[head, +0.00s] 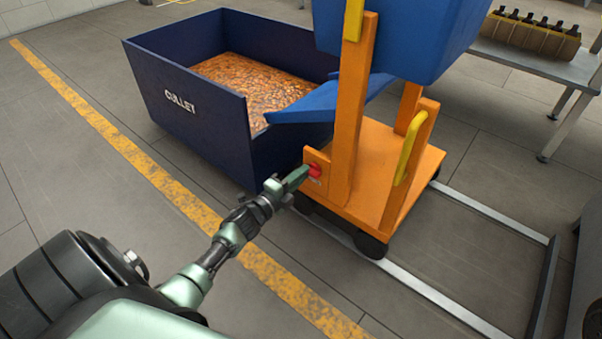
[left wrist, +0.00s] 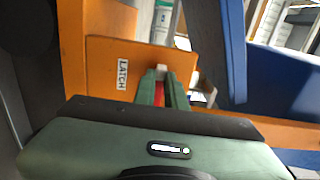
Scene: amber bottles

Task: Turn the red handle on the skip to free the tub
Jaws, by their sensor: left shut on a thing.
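The red handle (head: 315,170) sits low on the orange frame of the skip cart (head: 375,175), next to a small plate. My left gripper (head: 301,176) reaches it from the left and is shut on it. In the left wrist view, red (left wrist: 159,94) shows between the green fingers (left wrist: 160,85), beside a white label reading LATCH (left wrist: 123,75). Most of the handle is hidden by the fingers. The blue tub (head: 400,40) sits high on the orange posts, with a blue lip or chute reaching left over the bin. My right gripper is not in view.
A dark blue bin (head: 190,110) marked CULLET, holding amber pieces, stands left of the cart. Metal floor rails (head: 440,295) run beneath the cart. A table (head: 540,62) with a crate of bottles (head: 530,35) is at the back right. The floor by the yellow line (head: 130,150) is clear.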

